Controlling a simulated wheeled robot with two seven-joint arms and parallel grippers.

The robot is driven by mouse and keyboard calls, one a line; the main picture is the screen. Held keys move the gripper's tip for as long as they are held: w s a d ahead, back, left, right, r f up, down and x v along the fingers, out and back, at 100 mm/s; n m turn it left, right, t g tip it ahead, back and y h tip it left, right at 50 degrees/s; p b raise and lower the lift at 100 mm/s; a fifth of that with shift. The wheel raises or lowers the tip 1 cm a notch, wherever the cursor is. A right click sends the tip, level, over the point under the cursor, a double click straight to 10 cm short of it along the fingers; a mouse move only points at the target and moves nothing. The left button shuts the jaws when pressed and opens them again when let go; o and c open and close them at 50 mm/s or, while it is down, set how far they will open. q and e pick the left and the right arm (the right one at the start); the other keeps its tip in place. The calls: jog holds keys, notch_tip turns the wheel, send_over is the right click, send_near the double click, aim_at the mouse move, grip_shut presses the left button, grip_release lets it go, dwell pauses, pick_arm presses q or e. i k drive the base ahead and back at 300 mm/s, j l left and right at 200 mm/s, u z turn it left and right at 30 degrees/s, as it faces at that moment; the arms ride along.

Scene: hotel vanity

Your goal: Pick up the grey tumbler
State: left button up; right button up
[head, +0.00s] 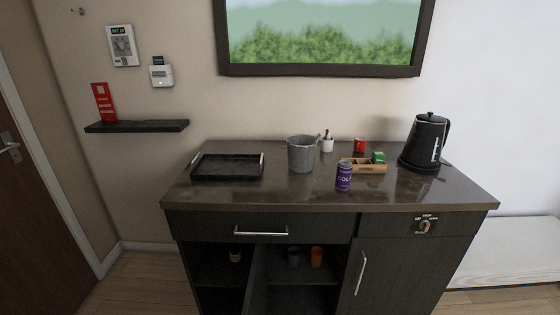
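A dark grey tumbler (293,257) stands on a shelf inside the open lower part of the vanity cabinet, left of an orange tumbler (316,257). It is in shadow, and its outline is faint. Neither my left gripper nor my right gripper shows in the head view.
The counter (240,192) holds a black tray (228,178), grey bucket (301,155), purple can (344,176), wooden box (362,166), red can (360,145), white cup (327,145) and black kettle (424,143). Another small cup (235,256) stands in the left compartment. A dark panel (252,285) juts beside the tumblers.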

aim_at(293, 252)
jog(key=i+j+z, duration=0.1)
jog(key=j+z, duration=0.25)
jog(key=j, duration=0.3)
jog(key=j+z, duration=0.3)
jog(key=j, duration=0.35)
jog(key=j+z, duration=0.35)
jog(key=j, duration=0.3)
